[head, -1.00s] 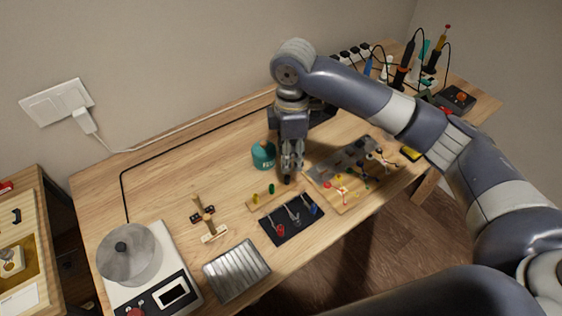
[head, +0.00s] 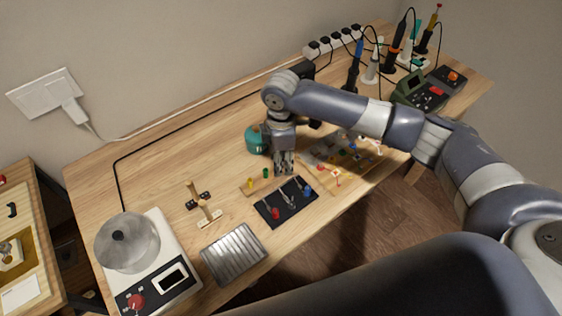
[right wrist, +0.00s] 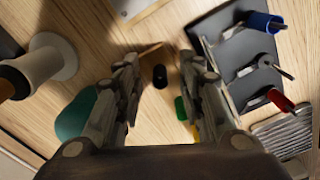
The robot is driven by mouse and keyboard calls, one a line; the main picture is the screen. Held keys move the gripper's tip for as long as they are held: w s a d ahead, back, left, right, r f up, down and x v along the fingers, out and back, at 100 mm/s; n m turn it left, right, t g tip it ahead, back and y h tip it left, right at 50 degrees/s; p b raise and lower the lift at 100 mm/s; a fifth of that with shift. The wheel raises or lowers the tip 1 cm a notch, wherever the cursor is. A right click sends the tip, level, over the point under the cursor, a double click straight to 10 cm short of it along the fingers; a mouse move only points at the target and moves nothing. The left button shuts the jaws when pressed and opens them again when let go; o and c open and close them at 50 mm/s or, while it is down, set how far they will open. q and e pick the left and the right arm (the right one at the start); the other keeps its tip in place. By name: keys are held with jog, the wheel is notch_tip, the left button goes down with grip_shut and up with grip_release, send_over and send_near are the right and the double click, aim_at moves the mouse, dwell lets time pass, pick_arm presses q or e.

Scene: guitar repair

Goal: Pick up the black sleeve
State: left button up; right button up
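The black sleeve (right wrist: 160,76) stands on a narrow wooden strip (right wrist: 151,51) in the right wrist view, between my right gripper's fingers with space on both sides. My right gripper (right wrist: 160,62) is open and points down over it. In the head view my right gripper (head: 284,170) is low over the right end of the strip and hides the black sleeve. A green sleeve (head: 265,173) and a yellow sleeve (head: 250,183) stand on the same strip to the left. My left gripper is not in view.
A teal container (head: 254,140) stands close behind. A board (head: 322,181) with small coloured parts lies right. A ribbed metal tray (head: 234,254) and a scale-like device (head: 178,289) are at left.

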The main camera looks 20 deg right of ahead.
jog(key=c, duration=0.8)
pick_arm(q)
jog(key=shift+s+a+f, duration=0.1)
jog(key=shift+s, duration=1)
